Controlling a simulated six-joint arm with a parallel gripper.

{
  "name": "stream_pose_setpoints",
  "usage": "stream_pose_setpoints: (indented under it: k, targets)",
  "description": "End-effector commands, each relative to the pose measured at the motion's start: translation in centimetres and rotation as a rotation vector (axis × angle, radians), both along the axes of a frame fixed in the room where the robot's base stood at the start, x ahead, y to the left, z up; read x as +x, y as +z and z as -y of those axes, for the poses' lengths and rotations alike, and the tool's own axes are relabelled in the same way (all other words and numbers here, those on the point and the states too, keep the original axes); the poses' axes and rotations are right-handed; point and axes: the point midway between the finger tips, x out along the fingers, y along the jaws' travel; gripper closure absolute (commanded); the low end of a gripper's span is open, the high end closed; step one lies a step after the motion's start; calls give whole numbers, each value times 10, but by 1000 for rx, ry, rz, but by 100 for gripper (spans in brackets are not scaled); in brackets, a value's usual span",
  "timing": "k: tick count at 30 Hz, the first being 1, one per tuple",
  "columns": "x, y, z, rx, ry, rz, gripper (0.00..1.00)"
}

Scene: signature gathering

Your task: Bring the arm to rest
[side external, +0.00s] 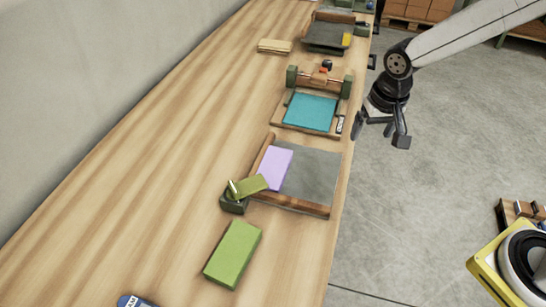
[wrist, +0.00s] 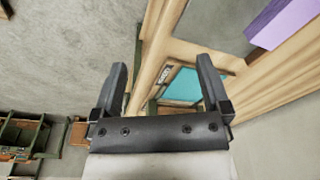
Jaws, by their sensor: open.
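My gripper (side external: 382,128) hangs in the air to the right of the workbench edge in the side view, above the concrete floor. Its fingers are apart, with nothing between them. In the wrist view my open gripper (wrist: 163,85) shows both dark fingers, with the bench edge and a teal sheet (wrist: 183,86) beyond them. The long wooden workbench (side external: 150,160) runs along the wall. It touches nothing of my gripper.
On the bench are a grey tray (side external: 313,175) with a purple block (side external: 274,168), a teal-sheeted press (side external: 310,112), a green block (side external: 233,254) and a far dark tray (side external: 326,36). A yellow-framed machine (side external: 483,265) stands lower right. Open floor (side external: 420,210) lies between.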

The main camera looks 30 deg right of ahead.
Motion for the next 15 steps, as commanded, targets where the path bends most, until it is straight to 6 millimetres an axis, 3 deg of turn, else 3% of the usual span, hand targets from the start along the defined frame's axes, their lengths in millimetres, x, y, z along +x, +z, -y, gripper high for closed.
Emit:
stream_pose_setpoints:
  k: [6, 15]
  targets:
    - [-45, -7, 38, -12, 168, 59, 3]
    - [-82, -15, 60, -42, 307, 106, 3]
